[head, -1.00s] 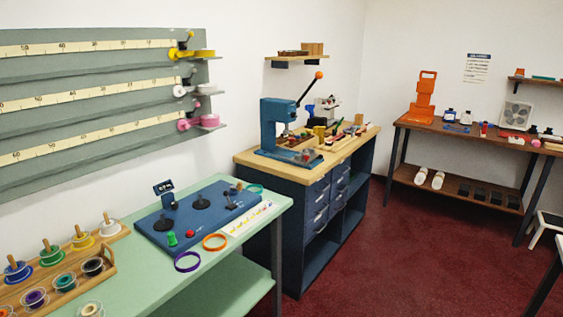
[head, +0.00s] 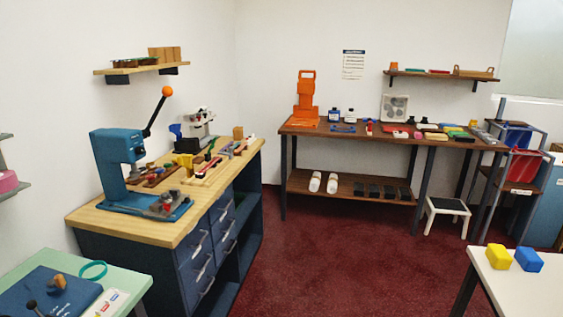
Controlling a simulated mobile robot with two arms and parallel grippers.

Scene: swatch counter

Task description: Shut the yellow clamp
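No yellow clamp can be made out for sure in the current head view. A yellow item (head: 184,161) stands on the wooden workbench behind the blue press, too small to identify. A pink round piece (head: 8,182) shows at the left edge, on the end of the grey wall rack, which is mostly out of view. Neither of my grippers is in view.
A blue press (head: 118,165) stands on the wooden workbench (head: 120,222) at left. A green table (head: 125,281) is at lower left. A dark wood bench (head: 350,140) stands at the back wall. A white table (head: 520,291) is at lower right. Red floor (head: 330,260) between is clear.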

